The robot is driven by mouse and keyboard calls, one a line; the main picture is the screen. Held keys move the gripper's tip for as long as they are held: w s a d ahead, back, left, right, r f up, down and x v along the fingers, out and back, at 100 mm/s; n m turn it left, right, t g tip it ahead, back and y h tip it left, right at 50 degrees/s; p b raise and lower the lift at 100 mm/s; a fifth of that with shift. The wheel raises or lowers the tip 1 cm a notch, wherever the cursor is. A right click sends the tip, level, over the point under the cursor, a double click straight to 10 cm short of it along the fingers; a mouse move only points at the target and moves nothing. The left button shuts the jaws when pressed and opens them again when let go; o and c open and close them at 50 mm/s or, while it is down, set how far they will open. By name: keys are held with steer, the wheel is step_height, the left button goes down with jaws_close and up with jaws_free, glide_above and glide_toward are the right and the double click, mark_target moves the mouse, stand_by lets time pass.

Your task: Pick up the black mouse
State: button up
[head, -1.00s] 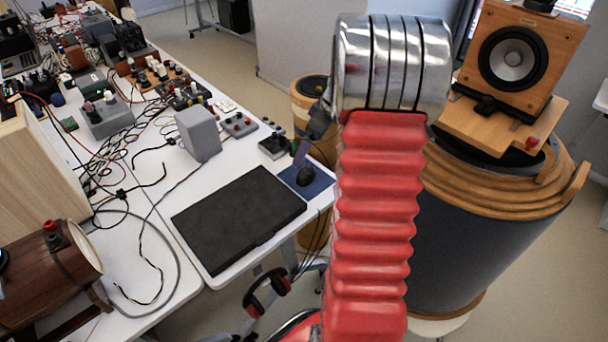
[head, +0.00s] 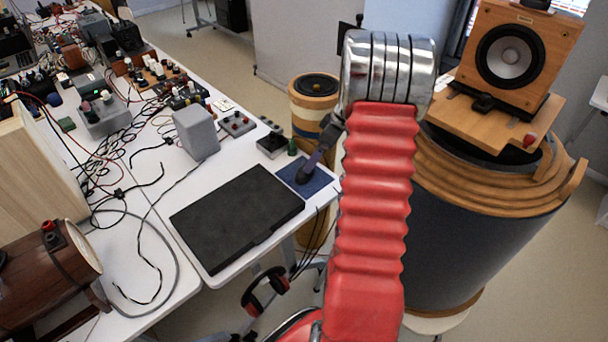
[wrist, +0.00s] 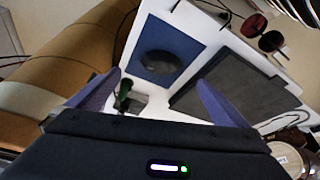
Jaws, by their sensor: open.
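The black mouse (head: 303,175) lies on a blue mat (head: 322,184) at the right end of the white table. In the wrist view the mouse (wrist: 159,65) is a dark oval on the blue mat (wrist: 150,31), ahead of my gripper (wrist: 160,80). The two purple fingers are spread wide with nothing between them in grip.
A flat black case (head: 237,217) lies left of the mat. A small green object (head: 292,147) and a dark box (head: 271,145) stand behind it. A grey box (head: 196,132) and cables are farther left. A large drum (head: 475,250) stands to the right.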

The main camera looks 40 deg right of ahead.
steer(key=shift+x, duration=2.75)
steer(key=shift+x, duration=2.6)
steer(key=shift+w+a, duration=0.1)
steer(key=shift+r, duration=0.1)
steer(key=c, duration=1.1)
steer(key=shift+c, duration=0.2)
step_height(320, 180, up, 10)
